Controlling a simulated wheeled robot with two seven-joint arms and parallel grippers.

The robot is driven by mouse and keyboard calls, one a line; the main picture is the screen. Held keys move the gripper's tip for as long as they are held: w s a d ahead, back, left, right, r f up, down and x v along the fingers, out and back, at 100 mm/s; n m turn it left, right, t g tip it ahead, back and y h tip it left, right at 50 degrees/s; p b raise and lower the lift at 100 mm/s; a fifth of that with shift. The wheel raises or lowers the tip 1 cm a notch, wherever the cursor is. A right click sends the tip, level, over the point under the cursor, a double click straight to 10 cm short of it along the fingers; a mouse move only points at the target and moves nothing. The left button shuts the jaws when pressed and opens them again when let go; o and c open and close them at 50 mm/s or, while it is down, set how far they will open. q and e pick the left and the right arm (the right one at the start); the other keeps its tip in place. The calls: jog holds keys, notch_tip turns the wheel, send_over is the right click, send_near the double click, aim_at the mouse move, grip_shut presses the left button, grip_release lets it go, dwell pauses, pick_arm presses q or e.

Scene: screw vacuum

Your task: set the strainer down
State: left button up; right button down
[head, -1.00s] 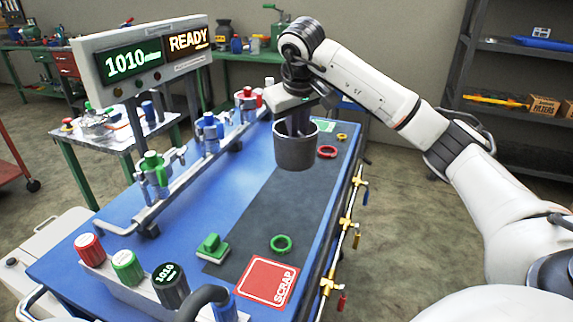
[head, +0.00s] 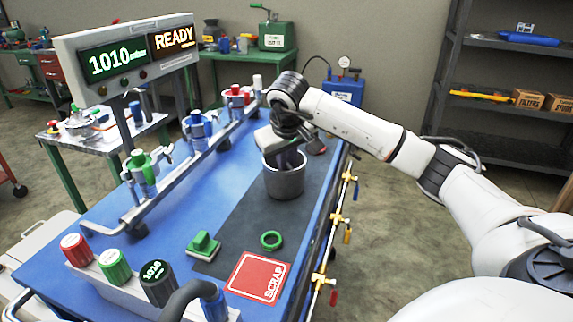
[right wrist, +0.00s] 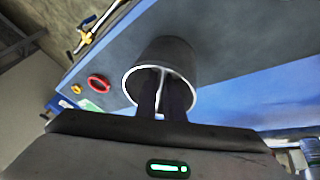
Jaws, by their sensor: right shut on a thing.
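The strainer, a grey metal cup (head: 284,182), is upright over the dark mat (head: 240,213) on the blue bench; its base appears at or very near the mat, and I cannot tell whether it touches. My right gripper (head: 288,158) reaches down into its open top. In the right wrist view the cup (right wrist: 183,52) has a thin upright divider inside, and the fingers of the right gripper (right wrist: 162,98) are shut on that divider. The inside bottom is hidden. My left gripper is not in view.
A green ring (head: 271,240), a green block (head: 204,246) and the red scrap plate (head: 258,277) lie nearer on the bench. The pipe with several valves (head: 185,165) runs along the left. A red ring (right wrist: 98,83) lies beside the cup in the right wrist view.

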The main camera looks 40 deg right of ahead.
jog(key=shift+f, duration=0.1)
jog(key=c, duration=1.9)
grip_release()
jog(key=shift+f, duration=0.1)
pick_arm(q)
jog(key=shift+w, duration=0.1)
pick_arm(e)
jog(key=shift+o, duration=0.2)
jog(key=shift+s+a+r, duration=0.1)
jog(key=shift+r, duration=0.45)
pick_arm(q)
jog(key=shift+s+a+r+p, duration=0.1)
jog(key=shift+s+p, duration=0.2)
jog(key=shift+p, duration=0.2)
pick_arm(e)
jog(key=v, duration=1.1)
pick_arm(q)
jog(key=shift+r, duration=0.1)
pick_arm(e)
jog(key=shift+s+r, duration=0.1)
jog(key=shift+s, duration=0.05)
